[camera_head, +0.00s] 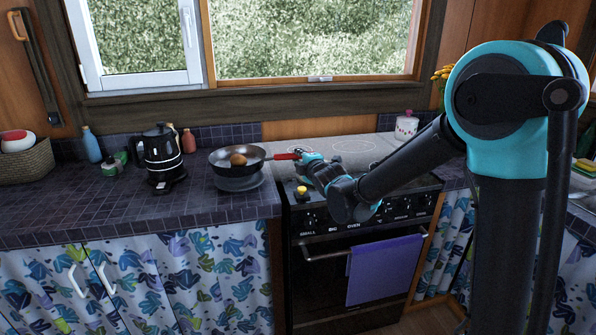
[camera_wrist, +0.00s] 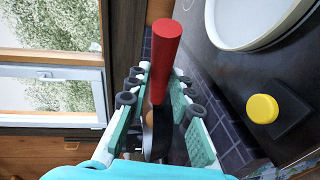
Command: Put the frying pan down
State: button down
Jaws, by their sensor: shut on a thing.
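The dark frying pan (camera_head: 221,157) is level over a grey round thing (camera_head: 239,184) at the right end of the tiled counter. I cannot tell whether they touch. A brown round item (camera_head: 238,160) lies in the pan. The pan's red handle (camera_head: 285,156) points right, towards the stove. My gripper (camera_head: 302,157) is shut on the handle. In the wrist view the red handle (camera_wrist: 166,58) stands between the pads of my gripper (camera_wrist: 168,95). Part of the pan shows dark and narrow behind the pads.
A black kettle (camera_head: 162,155) stands left of the pan. The stove (camera_head: 355,235) is on the right, with a yellow knob-like item (camera_head: 301,190) near its front left. A white canister (camera_head: 406,126) stands at the back. The counter's front left (camera_head: 90,215) is clear.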

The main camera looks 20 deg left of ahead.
jog(key=shift+f, duration=2.25)
jog(key=c, duration=1.3)
grip_release()
jog(key=shift+c, duration=0.2)
jog(key=v, duration=1.2)
jog(key=d+f+m+g+h, duration=0.1)
jog(key=d+f+m+h, duration=0.25)
jog(key=d, duration=0.55)
jog(key=s+d+f+m+g+h, duration=0.1)
jog(key=d+f+m+h, duration=0.15)
jog(key=d+m, duration=0.45)
jog(key=d+f+m+h, duration=0.2)
jog(key=d+f+m, duration=0.1)
jog(key=d, duration=0.8)
jog(key=s+d+f+m+g+h, duration=0.1)
jog(key=s+d+f+m+g, duration=0.2)
jog(key=s+d, duration=0.4)
jog(key=s+d+f+m+g, duration=0.3)
jog(key=s+d+f+m, duration=0.2)
jog(key=s+m, duration=0.3)
jog(key=shift+s+d+f+h, duration=0.4)
jog(key=shift+s+d, duration=0.45)
jog(key=shift+s, duration=0.25)
